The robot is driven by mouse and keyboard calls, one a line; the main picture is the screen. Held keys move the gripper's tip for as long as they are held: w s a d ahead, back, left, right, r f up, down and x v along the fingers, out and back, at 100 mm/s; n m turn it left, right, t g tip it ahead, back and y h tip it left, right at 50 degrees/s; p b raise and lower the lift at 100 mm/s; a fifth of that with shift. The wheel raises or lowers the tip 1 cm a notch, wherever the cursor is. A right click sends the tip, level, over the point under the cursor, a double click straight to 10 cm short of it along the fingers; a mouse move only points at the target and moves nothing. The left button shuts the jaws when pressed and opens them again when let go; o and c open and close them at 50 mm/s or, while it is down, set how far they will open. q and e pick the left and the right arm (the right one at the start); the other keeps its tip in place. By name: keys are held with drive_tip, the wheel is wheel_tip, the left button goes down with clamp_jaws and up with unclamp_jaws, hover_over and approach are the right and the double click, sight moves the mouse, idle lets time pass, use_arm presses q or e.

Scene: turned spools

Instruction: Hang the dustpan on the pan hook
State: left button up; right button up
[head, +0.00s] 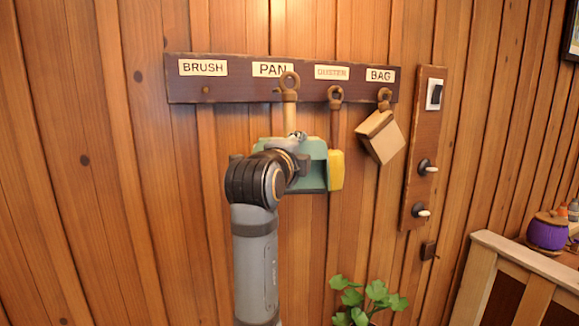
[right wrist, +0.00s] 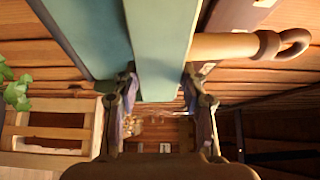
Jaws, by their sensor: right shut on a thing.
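The teal dustpan (head: 318,152) is upright against the wall side, with its tan handle (head: 290,118) pointing up and a brown ring (head: 289,82) at the top. The ring is in front of the rack (head: 235,90), just below the PAN label (head: 266,69). The pan hook (head: 278,90) shows only as a small bit at the ring's left; I cannot tell whether the ring is around it. My right gripper (head: 297,150) is shut on the dustpan. In the right wrist view, its fingers (right wrist: 160,100) flank a teal part of the dustpan (right wrist: 160,45). My left gripper is not in view.
The BRUSH peg (head: 206,90) is bare. A yellow duster (head: 336,170) hangs close at the dustpan's right, and a tan box-shaped bag (head: 382,137) hangs beyond it. A switch panel (head: 424,150) is farther right. A plant (head: 368,300) stands below. The wall at left is clear.

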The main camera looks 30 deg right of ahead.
drive_tip(key=shift+w+d, duration=0.2)
drive_tip(key=shift+w, duration=0.25)
drive_tip(key=shift+w+d+f+p, duration=0.1)
drive_tip(key=shift+w+d+p, duration=0.1)
drive_tip(key=shift+w+p, duration=0.45)
drive_tip(key=shift+w+d+f+p, duration=0.15)
drive_tip(key=shift+w+p, duration=0.1)
drive_tip(key=shift+w, duration=0.75)
drive_tip(key=shift+w+d+p, duration=0.2)
drive_tip(key=shift+w+p, duration=0.25)
drive_tip(key=shift+w, duration=0.4)
drive_tip(key=shift+w+d+r+p, duration=0.1)
drive_tip(key=shift+w+d+p, duration=0.15)
drive_tip(key=shift+w, duration=0.2)
drive_tip(key=shift+w+d+p, duration=0.15)
drive_tip(key=shift+w+p, duration=0.2)
drive_tip(key=shift+w, duration=0.1)
clamp_jaws()
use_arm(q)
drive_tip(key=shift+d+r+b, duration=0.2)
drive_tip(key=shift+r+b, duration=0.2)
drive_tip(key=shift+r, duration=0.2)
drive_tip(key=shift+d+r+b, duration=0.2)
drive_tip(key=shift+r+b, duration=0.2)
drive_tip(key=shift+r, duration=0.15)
use_arm(e)
drive_tip(key=shift+w+f, duration=0.75)
drive_tip(key=shift+w, duration=0.35)
drive_tip(key=shift+s+d, duration=0.1)
